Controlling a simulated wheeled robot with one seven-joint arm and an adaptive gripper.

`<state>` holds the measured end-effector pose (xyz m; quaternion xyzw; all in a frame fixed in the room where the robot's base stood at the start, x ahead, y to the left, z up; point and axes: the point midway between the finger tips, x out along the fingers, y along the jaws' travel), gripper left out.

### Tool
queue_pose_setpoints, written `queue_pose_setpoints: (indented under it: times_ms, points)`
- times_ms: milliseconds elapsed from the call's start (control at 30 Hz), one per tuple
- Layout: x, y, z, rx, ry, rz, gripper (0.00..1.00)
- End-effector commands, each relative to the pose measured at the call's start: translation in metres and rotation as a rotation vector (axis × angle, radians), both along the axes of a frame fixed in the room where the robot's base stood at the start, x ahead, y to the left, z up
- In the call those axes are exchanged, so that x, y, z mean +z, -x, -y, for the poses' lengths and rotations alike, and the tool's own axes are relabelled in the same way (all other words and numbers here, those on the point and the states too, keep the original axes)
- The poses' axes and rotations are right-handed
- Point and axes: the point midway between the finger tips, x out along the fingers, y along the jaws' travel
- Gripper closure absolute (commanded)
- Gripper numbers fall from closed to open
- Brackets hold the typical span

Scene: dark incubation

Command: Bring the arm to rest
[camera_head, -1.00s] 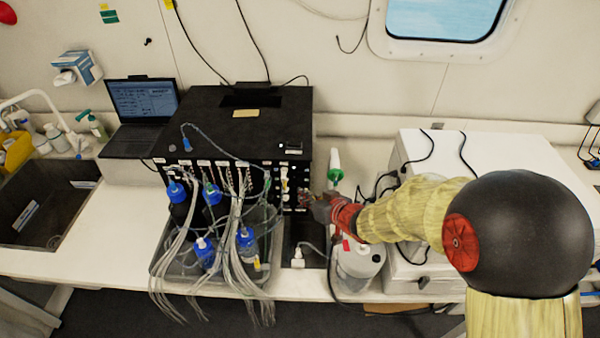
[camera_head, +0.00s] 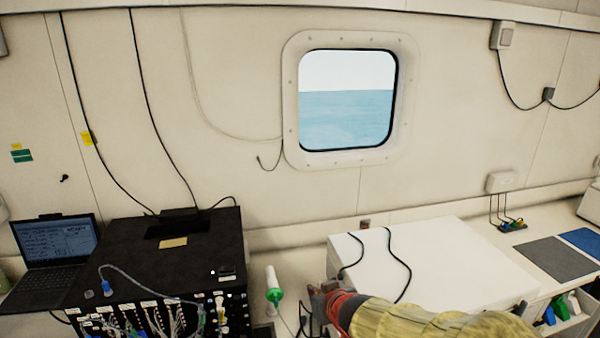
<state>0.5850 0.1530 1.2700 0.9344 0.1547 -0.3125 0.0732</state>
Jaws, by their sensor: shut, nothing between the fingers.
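My gripper (camera_head: 318,297) is at the lower middle of the head view, at the end of my yellow-sleeved arm, which reaches in from the lower right. It is shut and I see nothing held in it. It shows in front of the white box (camera_head: 440,255), near its left front corner. A green and white upright bottle-like item (camera_head: 273,288) stands just left of it, apart from it. The lower part of my arm is cut off by the picture's bottom edge.
A black instrument box (camera_head: 195,255) with tubes and cables on its front stands to the left. A laptop (camera_head: 57,250) is beside it. Loose black cables (camera_head: 398,270) lie over the white box. Grey (camera_head: 555,258) and blue mats lie at right.

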Motion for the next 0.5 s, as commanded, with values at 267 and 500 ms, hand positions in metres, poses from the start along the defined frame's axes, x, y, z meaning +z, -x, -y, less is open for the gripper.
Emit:
queue_pose_setpoints:
  times_ms: [267,500]
  points:
    - [0.063,0.119,0.127,-0.277,0.084,-0.170,1.00]
    - [0.071,0.222,0.156,-0.347,0.064,-0.325,1.00]
